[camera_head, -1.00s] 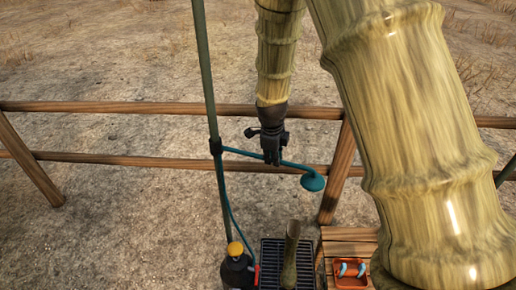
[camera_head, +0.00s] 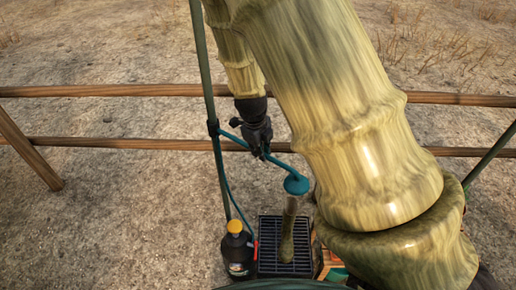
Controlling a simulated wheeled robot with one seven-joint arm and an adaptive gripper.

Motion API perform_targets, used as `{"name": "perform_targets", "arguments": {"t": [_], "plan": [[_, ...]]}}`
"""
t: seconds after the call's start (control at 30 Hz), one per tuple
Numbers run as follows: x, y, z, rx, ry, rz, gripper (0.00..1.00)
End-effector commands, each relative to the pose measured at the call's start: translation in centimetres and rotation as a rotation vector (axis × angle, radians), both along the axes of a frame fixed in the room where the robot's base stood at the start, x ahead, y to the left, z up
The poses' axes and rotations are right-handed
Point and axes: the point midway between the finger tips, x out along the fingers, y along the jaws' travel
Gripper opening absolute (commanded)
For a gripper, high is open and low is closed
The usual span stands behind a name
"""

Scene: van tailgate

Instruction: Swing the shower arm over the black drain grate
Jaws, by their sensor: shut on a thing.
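The teal shower arm (camera_head: 232,139) juts from a collar on the tall green pole (camera_head: 203,70) and ends in a round teal head (camera_head: 296,185). My gripper (camera_head: 259,152) is shut on the shower arm partway along it. The black drain grate (camera_head: 268,236) lies on the ground below. In the picture the head shows just above the grate's far edge, to the right of its middle; its exact height above the grate cannot be told.
A mottled brown-green upright piece (camera_head: 287,240) stands on the grate, its top overlapped by the head. A black bottle with a yellow cap (camera_head: 237,252) stands left of the grate. A wooden rail fence (camera_head: 100,91) runs behind. My arm hides the right side.

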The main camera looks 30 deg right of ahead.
Motion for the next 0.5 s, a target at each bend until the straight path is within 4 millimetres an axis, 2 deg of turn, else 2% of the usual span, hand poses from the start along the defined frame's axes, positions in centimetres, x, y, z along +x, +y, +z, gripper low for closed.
{"name": "perform_targets", "arguments": {"t": [0.13, 0.17, 0.27, 0.5], "plan": [[0.21, -0.02, 0.11, -0.001, -0.005, 0.0, 0.0], [0.21, -0.01, 0.11, -0.001, -0.005, 0.0, 0.17], [0.23, 0.03, 0.09, -0.001, -0.004, 0.002, 0.36], [0.15, 0.05, 0.03, 0.0, -0.002, 0.002, 0.37]]}}
